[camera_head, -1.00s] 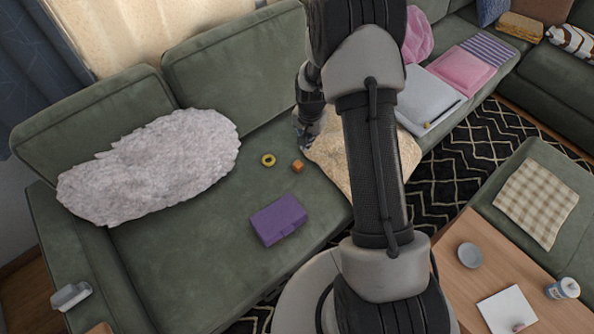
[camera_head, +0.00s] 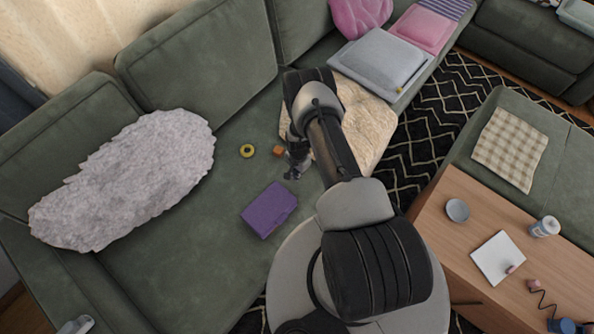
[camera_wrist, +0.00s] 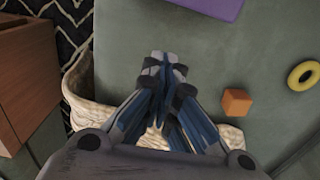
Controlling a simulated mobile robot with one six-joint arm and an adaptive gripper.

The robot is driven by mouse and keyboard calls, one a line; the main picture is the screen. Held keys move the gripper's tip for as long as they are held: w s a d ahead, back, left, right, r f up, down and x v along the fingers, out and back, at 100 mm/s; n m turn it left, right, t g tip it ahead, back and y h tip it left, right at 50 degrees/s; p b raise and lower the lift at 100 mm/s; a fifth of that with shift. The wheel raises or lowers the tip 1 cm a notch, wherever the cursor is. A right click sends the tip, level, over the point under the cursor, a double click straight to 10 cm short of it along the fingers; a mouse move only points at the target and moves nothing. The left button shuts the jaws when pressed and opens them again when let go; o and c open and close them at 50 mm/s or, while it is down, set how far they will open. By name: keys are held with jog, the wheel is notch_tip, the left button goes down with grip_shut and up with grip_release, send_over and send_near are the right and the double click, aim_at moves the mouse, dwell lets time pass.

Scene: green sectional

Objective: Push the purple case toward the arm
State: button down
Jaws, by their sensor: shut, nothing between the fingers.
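The purple case (camera_head: 269,210) lies flat on the green sofa seat (camera_head: 175,265), near its front edge. Its edge also shows at the top of the wrist view (camera_wrist: 197,6). My gripper (camera_head: 292,174) is just beyond the case's upper right corner in the head view, apart from it. In the wrist view my gripper (camera_wrist: 163,60) has its fingers together, with nothing between them, over the seat and short of the case. Its height above the seat is hard to tell.
An orange cube (camera_head: 279,151) and a yellow ring (camera_head: 247,151) lie beside my gripper. A cream blanket (camera_head: 365,125) is to the right, a fluffy grey cushion (camera_head: 130,180) to the left. A wooden table (camera_head: 475,190) stands right. The seat left of the case is clear.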

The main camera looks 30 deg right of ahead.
notch_tip(320, 180, down, 4)
jog(key=shift+f+b, duration=0.2)
jog(key=shift+b, duration=0.35)
jog(key=shift+s+a, duration=0.25)
jog(key=shift+a, duration=0.4)
jog(key=shift+s+a, duration=0.2)
jog(key=shift+a, duration=0.4)
jog(key=shift+s+a, duration=0.25)
jog(key=shift+a, duration=0.4)
